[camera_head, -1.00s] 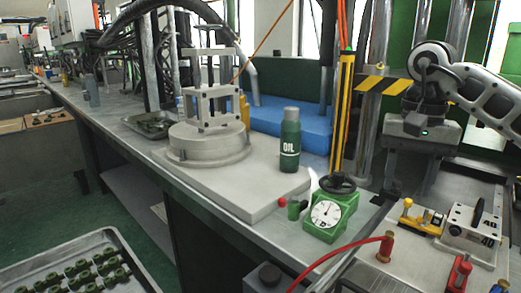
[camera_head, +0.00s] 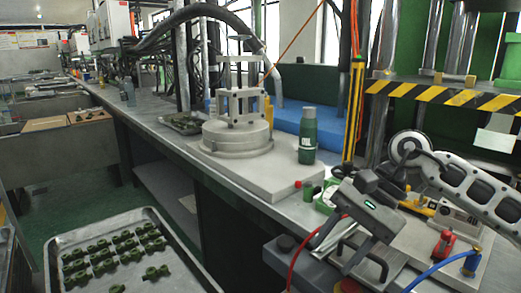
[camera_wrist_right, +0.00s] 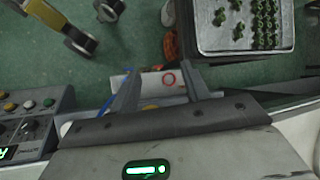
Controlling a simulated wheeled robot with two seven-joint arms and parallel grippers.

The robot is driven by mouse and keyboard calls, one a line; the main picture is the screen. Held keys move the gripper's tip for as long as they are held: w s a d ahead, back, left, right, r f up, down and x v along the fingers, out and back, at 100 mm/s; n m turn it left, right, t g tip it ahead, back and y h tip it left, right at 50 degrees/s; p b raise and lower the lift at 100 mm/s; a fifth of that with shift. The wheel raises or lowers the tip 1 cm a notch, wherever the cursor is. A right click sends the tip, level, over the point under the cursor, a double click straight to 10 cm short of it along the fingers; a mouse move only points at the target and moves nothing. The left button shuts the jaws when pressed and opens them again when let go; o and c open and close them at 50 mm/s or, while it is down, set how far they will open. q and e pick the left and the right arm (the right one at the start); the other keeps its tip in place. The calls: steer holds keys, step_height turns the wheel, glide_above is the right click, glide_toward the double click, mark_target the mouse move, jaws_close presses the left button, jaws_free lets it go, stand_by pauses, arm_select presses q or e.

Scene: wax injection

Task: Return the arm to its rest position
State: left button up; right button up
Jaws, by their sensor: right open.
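My right arm (camera_head: 470,185) comes in from the right in the head view. My right gripper (camera_head: 338,256) points down and toward the front edge of the workbench. Its fingers are apart with nothing between them. In the right wrist view, the two fingers of the right gripper (camera_wrist_right: 160,78) are spread above a white panel with a red circle (camera_wrist_right: 168,80), with green floor around it. The gripper partly hides the green dial gauge (camera_head: 327,196) behind it. My left gripper is not in view.
A metal tray of green parts (camera_head: 66,246) stands at lower left; it also shows in the right wrist view (camera_wrist_right: 205,44). An oil bottle (camera_head: 307,140) and a round clamp fixture (camera_head: 237,136) stand on the bench. A striped press bar (camera_head: 460,97) is behind my arm. A control panel (camera_wrist_right: 30,120) is close at left in the wrist view.

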steer(key=s+a+r+m+t+y, duration=0.1)
steer(key=s+a+m+t+y, duration=0.15)
steer(key=a+m+y, duration=0.6)
steer(key=s+a+m+t+y, duration=0.25)
steer(key=a+m+y, duration=0.35)
steer(key=m, duration=0.5)
steer(key=d+f+m+t+h, duration=0.5)
steer(key=f+m+t+h, duration=0.2)
steer(key=m, duration=0.9)
steer(key=d+f+m+t+h, duration=0.5)
steer(key=f+m+t+h, duration=0.15)
steer(key=m, duration=0.95)
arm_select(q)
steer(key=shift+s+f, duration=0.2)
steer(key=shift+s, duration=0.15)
arm_select(e)
steer(key=s+d+f+m+g+h, duration=0.2)
steer(key=s+f+m+g, duration=0.1)
steer(key=s+f+m, duration=0.2)
steer(key=s+d+f+m+g+h, duration=0.2)
steer(key=s+d+f+m+g, duration=0.1)
steer(key=s+f+m, duration=0.3)
step_height(320, 180, down, 3)
steer(key=shift+d+r+h, duration=0.1)
steer(key=shift+d+h, duration=0.15)
steer(key=shift+h, duration=0.05)
